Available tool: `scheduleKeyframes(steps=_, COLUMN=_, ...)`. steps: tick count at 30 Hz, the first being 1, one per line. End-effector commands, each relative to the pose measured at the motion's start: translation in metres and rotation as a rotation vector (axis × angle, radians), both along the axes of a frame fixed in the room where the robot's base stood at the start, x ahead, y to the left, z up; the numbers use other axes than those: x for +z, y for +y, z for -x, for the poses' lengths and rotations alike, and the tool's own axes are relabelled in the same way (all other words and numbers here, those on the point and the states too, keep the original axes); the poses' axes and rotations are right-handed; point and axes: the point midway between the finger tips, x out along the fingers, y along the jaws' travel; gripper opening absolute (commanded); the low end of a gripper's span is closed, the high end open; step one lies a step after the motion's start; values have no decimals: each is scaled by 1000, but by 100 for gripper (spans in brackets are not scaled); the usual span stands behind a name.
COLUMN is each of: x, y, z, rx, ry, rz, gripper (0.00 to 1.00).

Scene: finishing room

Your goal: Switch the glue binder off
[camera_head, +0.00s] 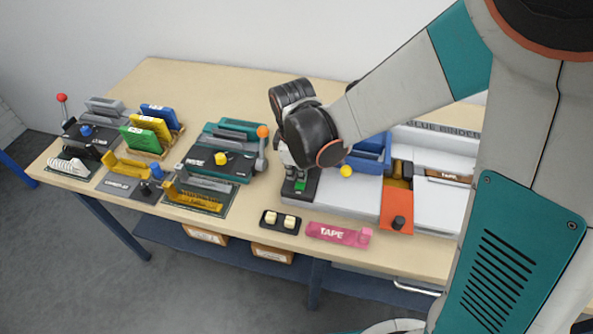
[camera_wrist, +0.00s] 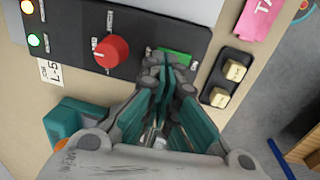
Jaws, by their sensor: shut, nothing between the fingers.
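The glue binder (camera_head: 350,192) is a long white machine on the right half of the bench, partly hidden by my arm. Its black control panel (camera_wrist: 75,42) fills the upper left of the wrist view, with a red knob (camera_wrist: 111,51), two lit lamps at the left, and a green switch (camera_wrist: 176,57). The green switch also shows in the head view (camera_head: 300,186), just below my fingers. My gripper (camera_wrist: 164,68) is shut and empty, its tips at the near edge of the green switch; it points down over the panel in the head view (camera_head: 295,178). I cannot tell whether they touch.
A black box with two cream buttons (camera_head: 281,221) and a pink tape holder (camera_head: 338,233) lie along the front edge. A teal machine with an orange-tipped lever (camera_head: 262,132) stands left of my gripper. More small machines and a rack of coloured pads (camera_head: 150,132) fill the left.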

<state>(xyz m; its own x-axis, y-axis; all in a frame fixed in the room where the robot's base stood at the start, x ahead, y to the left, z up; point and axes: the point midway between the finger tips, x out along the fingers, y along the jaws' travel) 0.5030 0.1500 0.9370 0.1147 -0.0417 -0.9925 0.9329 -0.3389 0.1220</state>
Motion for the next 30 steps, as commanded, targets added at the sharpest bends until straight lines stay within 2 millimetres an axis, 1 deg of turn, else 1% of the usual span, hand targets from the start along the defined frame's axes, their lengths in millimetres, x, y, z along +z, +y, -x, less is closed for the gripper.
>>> scheduleKeyframes(steps=2, x=-8, y=-1, z=-2, rx=-1, ry=3, rz=-1, gripper=0)
scheduleKeyframes(steps=11, x=-6, y=-1, z=-2, rx=0, ry=7, rz=-2, gripper=0)
scheduleKeyframes(steps=22, x=-4, y=5, z=12, rx=2, ry=9, rz=-3, gripper=0)
scheduleKeyframes(steps=30, x=-4, y=5, z=13, rx=0, ry=8, rz=-3, gripper=0)
